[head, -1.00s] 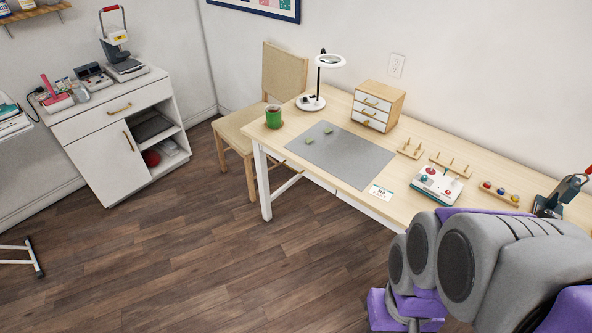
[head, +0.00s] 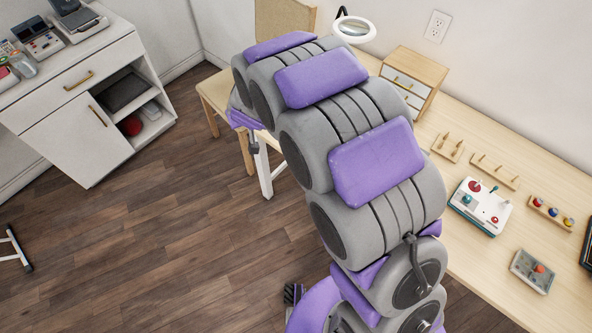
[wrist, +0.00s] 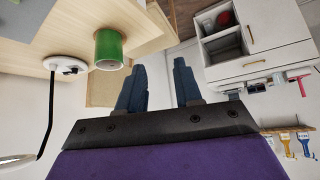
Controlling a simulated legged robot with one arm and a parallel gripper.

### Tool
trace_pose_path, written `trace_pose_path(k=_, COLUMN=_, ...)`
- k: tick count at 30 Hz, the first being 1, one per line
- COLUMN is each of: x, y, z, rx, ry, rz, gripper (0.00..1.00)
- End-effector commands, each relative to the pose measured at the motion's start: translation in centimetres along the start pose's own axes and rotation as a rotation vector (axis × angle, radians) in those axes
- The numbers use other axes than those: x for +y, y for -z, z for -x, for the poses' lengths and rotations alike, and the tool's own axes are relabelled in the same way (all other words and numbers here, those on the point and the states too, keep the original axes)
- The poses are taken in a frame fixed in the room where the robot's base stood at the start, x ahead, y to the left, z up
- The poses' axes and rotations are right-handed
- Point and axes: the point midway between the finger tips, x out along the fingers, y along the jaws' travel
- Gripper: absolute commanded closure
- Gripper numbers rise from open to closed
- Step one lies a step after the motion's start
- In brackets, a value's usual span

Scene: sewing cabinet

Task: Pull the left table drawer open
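The wooden table (head: 480,140) runs along the right wall in the head view. My arm covers its left front edge, so the left table drawer and its handle are hidden there. In the wrist view, which is upside down, the table (wrist: 40,20) fills the upper left, and I cannot make out the drawer handle clearly. My gripper (wrist: 158,70) has its two dark blue fingers spread apart with nothing between them. It is near the table's left end, close to the green cup (wrist: 108,48), apart from it.
A wooden chair (head: 285,17) stands by the table's left end. A lamp (head: 355,27), a small drawer box (head: 425,70) and a control box (head: 480,205) are on the table. A white cabinet (head: 70,140) stands at left. The floor (head: 150,240) between is clear.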

Motion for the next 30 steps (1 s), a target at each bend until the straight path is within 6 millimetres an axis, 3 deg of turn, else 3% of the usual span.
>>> trace_pose_path(k=3, x=-1.7, y=-0.2, z=-4.4, rx=0.028, ry=-0.081, rz=0.056, gripper=0.66)
trace_pose_path(k=8, x=-3.0, y=-1.8, z=-9.1, rx=0.052, ry=-0.223, rz=0.139, gripper=0.66)
trace_pose_path(k=15, x=-3.8, y=-7.3, z=-13.8, rx=0.029, ry=-0.473, rz=0.294, gripper=0.66)
trace_pose_path(k=23, x=-3.5, y=-16.2, z=-15.2, rx=-0.074, ry=-0.777, rz=0.508, gripper=0.66)
trace_pose_path(k=30, x=-2.8, y=-23.7, z=-13.5, rx=-0.199, ry=-1.025, rz=0.697, gripper=0.66)
